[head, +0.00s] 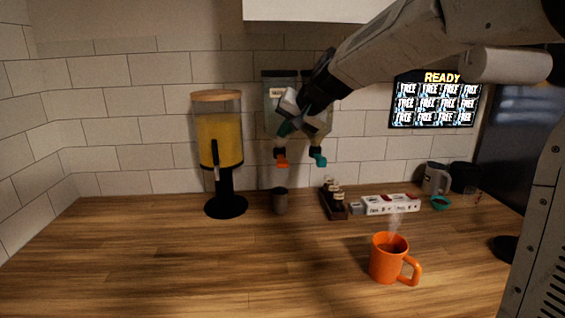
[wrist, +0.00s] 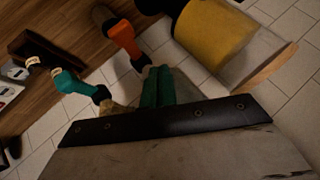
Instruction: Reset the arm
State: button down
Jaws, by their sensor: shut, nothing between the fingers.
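My gripper (head: 287,124) is raised in the head view, in front of the wall-mounted dispenser (head: 279,92) and above its orange and teal taps. In the wrist view its two green fingertips (wrist: 158,87) are together with nothing between them. The orange tap (head: 281,158) and the teal tap (head: 318,157) hang below the gripper. They also show in the wrist view, the orange tap (wrist: 124,38) beside the fingertips and the teal tap (wrist: 74,84) to the left. My arm hides part of the dispenser. I cannot tell whether the gripper touches it.
A juice dispenser (head: 219,139) stands left on the wooden counter (head: 130,250). A dark cup (head: 280,201), a small bottle rack (head: 335,208) and a white box (head: 390,204) sit at the back. A steaming orange mug (head: 386,259) stands front right. The front left counter is clear.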

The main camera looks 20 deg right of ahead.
jog(key=shift+s, duration=0.1)
dwell(0.3)
jog(key=s+d+f+n+g+h, duration=0.1)
jog(key=s+f, duration=0.3)
jog(key=s, duration=0.9)
jog(key=s+d+f+n+g+h, duration=0.1)
jog(key=s+f+g, duration=0.2)
jog(key=s, duration=1.1)
jog(key=s+d+f+n+g+h, duration=0.1)
jog(key=s+d+f+n+g, duration=0.1)
jog(key=s, duration=1.1)
notch_tip(320, 180, down, 3)
jog(key=shift+s+r+g+h, duration=0.2)
jog(key=shift+s+g+h, duration=0.2)
jog(key=shift+g, duration=0.1)
